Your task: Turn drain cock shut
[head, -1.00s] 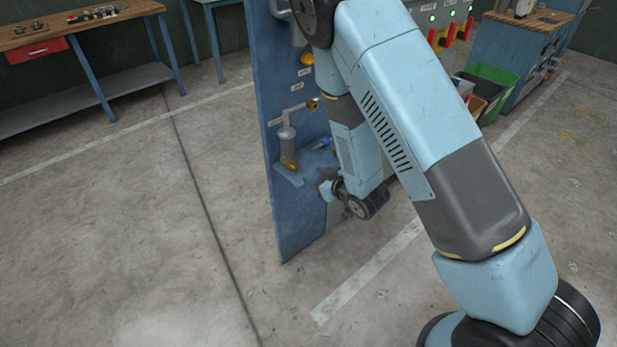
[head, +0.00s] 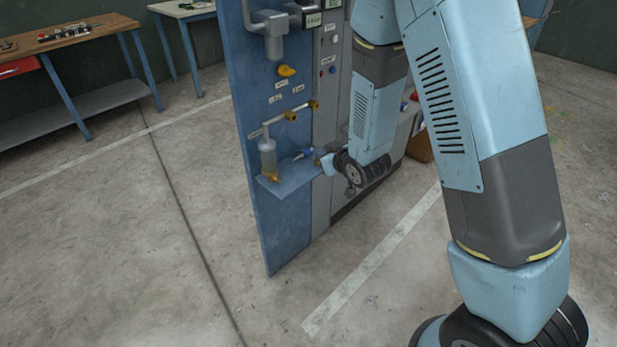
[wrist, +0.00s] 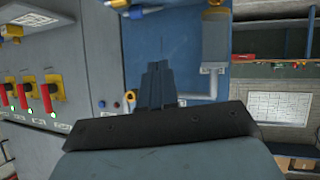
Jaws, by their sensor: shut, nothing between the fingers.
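A blue-handled part (head: 303,153) lies on the small ledge beside the bowl. In the wrist view, which looks upside down, the bowl (wrist: 215,40) is right of my gripper (wrist: 156,66). The blue handle (wrist: 152,10) is at the top edge. My gripper is shut and empty, apart from these; its tips are unclear in the head view.
A yellow knob (head: 287,71) and grey piping (head: 272,30) sit higher on the panel. A grey cabinet adjoins it, with red levers (wrist: 24,97) in the wrist view. A workbench (head: 80,38) stands at the back left. The floor left of the panel is clear.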

